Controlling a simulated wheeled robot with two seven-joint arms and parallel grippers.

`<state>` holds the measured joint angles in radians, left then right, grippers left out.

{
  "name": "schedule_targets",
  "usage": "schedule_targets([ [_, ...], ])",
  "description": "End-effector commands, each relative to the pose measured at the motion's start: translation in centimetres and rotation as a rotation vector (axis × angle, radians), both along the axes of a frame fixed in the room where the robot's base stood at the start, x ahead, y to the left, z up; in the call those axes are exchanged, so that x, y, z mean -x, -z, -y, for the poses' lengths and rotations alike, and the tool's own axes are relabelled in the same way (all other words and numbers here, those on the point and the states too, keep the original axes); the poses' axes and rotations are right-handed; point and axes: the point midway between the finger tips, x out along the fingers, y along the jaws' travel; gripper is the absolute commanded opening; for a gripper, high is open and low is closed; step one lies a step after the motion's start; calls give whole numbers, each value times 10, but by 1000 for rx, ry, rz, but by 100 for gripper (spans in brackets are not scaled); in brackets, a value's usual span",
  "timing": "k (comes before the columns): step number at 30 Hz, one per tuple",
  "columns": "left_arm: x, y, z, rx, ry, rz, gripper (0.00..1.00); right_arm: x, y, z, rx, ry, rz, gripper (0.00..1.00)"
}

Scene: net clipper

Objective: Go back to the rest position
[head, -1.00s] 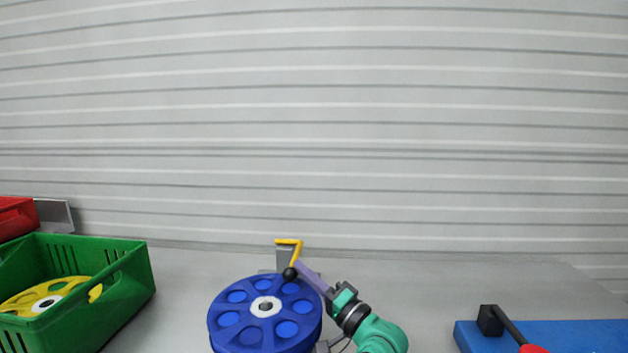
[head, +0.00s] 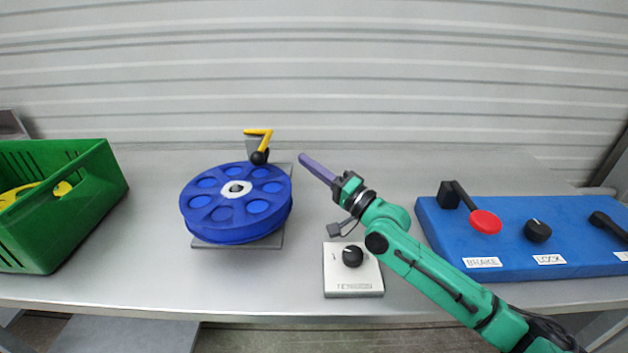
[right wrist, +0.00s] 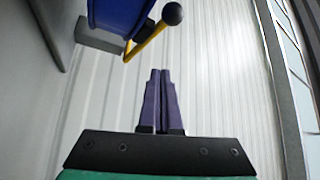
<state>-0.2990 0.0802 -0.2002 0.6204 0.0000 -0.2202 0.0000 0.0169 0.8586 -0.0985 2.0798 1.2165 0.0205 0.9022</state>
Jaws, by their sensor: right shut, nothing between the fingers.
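My right gripper (head: 318,169) is above the table in the head view, to the right of the blue reel and pointing toward the back left. Its purple fingers are shut and empty, which also shows in the right wrist view (right wrist: 160,74). The blue reel (head: 235,203) sits on a grey base plate. A yellow crank lever (head: 258,133) with a black ball knob stands behind the reel, apart from my fingers. The lever and knob also show at the top of the right wrist view (right wrist: 146,44). My left gripper is not in view.
A green crate (head: 97,190) with a yellow part inside stands at the left. A small grey box (head: 352,283) with a black knob lies below my right arm. A blue panel (head: 480,247) labelled BRAKE and LOCK, with a red-ended lever, is at the right.

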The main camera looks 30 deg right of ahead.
Motion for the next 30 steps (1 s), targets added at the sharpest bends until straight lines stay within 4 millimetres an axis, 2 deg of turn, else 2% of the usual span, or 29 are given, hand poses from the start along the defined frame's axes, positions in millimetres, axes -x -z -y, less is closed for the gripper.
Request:
schedule_targets([
  [1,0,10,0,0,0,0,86,3,9,3,5,-1,-1,0],
  [3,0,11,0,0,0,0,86,5,9,5,2,-2,0,0],
  [17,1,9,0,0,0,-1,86,5,5,6,-1,-2,1,0],
  [19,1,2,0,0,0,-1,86,5,-1,6,-1,-2,1,0],
  [20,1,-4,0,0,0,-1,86,5,-8,6,0,-2,2,0],
  [22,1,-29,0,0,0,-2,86,5,-33,6,-1,-2,2,0],
  [24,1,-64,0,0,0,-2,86,5,-68,6,-1,-2,2,0],
  [27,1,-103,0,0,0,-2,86,5,-106,6,-1,-2,1,0],
  [30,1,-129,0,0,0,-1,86,5,-132,6,-1,-2,0,0],
])
